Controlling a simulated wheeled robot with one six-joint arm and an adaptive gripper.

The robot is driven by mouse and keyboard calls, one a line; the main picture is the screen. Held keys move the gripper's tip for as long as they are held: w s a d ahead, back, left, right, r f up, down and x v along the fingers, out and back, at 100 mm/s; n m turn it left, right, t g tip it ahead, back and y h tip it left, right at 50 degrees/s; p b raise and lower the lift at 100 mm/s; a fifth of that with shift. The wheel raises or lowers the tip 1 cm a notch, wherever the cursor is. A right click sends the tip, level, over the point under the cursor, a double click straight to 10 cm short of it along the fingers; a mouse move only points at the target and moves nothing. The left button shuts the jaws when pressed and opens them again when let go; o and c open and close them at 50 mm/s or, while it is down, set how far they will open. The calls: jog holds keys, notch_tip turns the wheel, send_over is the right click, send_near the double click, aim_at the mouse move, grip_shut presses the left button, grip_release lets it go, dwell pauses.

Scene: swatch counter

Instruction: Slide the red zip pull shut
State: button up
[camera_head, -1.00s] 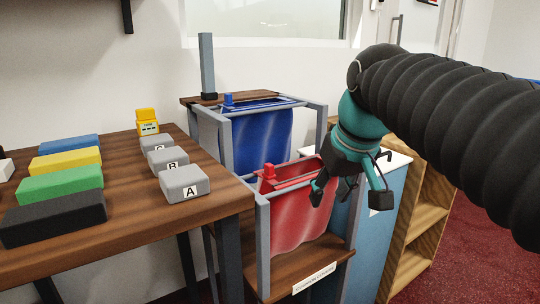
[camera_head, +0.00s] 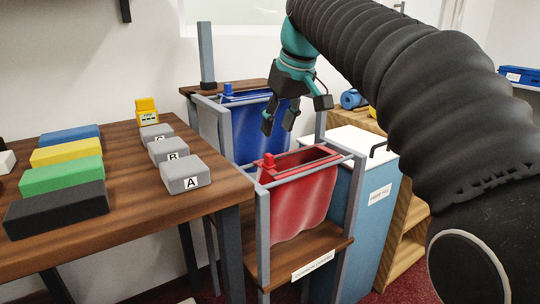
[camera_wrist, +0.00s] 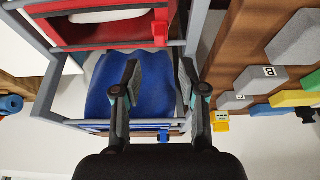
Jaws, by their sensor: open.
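The red zip pull (camera_head: 268,160) stands at the left end of the red rim of the red bag (camera_head: 305,204). The bag's top shows an open dark slot to the right of the pull. My gripper (camera_head: 295,115) is open and empty. It hangs above and behind the red bag, in front of the blue bag (camera_head: 252,132), apart from the pull. In the wrist view the open fingers (camera_wrist: 158,70) show over the blue bag, and the red rim (camera_wrist: 110,36) lies at the top.
Grey frame posts surround both bags. A blue pull (camera_head: 228,89) stands on the blue bag's rim. The wooden table (camera_head: 125,205) at left bears coloured blocks and grey lettered blocks (camera_head: 185,174). A blue cabinet with a white top (camera_head: 350,140) stands close on the right.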

aim_at(269, 155)
jog(key=b+x, duration=0.1)
jog(key=x, duration=0.7)
jog(key=shift+w+a+f, duration=0.15)
jog(key=shift+f, duration=0.2)
grip_shut()
